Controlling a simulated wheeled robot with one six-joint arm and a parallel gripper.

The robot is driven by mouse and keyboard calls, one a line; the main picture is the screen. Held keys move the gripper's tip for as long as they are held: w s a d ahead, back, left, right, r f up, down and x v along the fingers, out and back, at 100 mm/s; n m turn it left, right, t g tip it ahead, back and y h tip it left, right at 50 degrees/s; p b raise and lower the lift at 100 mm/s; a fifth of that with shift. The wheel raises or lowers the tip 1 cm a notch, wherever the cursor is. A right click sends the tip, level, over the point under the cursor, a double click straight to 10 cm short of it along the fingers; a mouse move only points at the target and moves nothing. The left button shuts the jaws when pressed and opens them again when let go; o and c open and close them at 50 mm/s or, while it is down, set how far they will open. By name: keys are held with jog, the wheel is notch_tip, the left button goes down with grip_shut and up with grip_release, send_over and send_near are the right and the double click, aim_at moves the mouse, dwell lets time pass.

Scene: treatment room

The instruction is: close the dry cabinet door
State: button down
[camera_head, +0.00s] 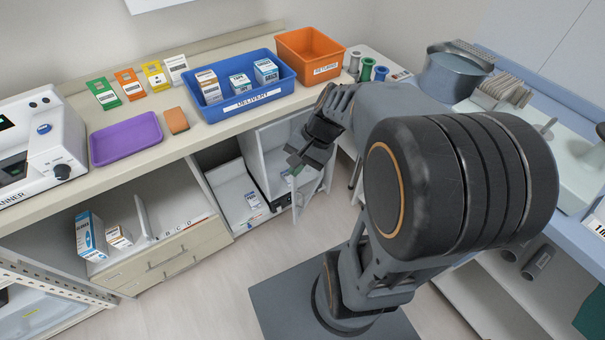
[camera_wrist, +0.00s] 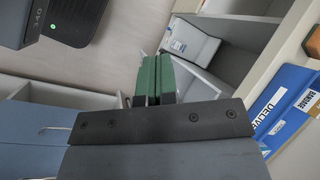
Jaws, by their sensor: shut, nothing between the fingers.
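The dry cabinet (camera_head: 272,142) appears to be the white unit under the counter in the head view, with part of its pale interior showing. A pale panel (camera_head: 314,188), which looks like its door, stands open at its right side, partly behind my gripper. My gripper (camera_head: 294,160) is in front of the cabinet opening, close to the panel; I cannot tell whether they touch. In the wrist view my gripper's green fingertips (camera_wrist: 155,78) are together with nothing between them. My arm hides the area to the right of the door.
The counter above holds a blue bin (camera_head: 240,103) with small boxes, an orange bin (camera_head: 313,69) and a purple tray (camera_head: 125,141). An open bay (camera_head: 233,190) and wooden drawers (camera_head: 168,262) lie left of the cabinet. Bare floor (camera_head: 205,290) lies in front.

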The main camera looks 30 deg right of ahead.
jog(key=w+d+f+m+t+y+b, duration=0.25)
jog(key=d+f+m+t+b, duration=0.25)
jog(key=d+f+m, duration=0.3)
jog(key=w+d+f+m+t+y+b, duration=0.1)
jog(key=w+d+f+m+t+b, duration=0.35)
jog(key=f, duration=0.55)
jog(key=w+d+f+m+t+y+b, duration=0.2)
jog(key=w+d+f+m+t+b, duration=0.15)
jog(key=d+f+m+b, duration=0.5)
jog(key=w+a+n, duration=0.1)
jog(key=w+a, duration=0.8)
jog(key=shift+w+a+f+t, duration=0.25)
jog(key=shift+w+f+t, duration=0.05)
jog(key=shift+w+f, duration=0.15)
jog(key=shift+h, duration=0.25)
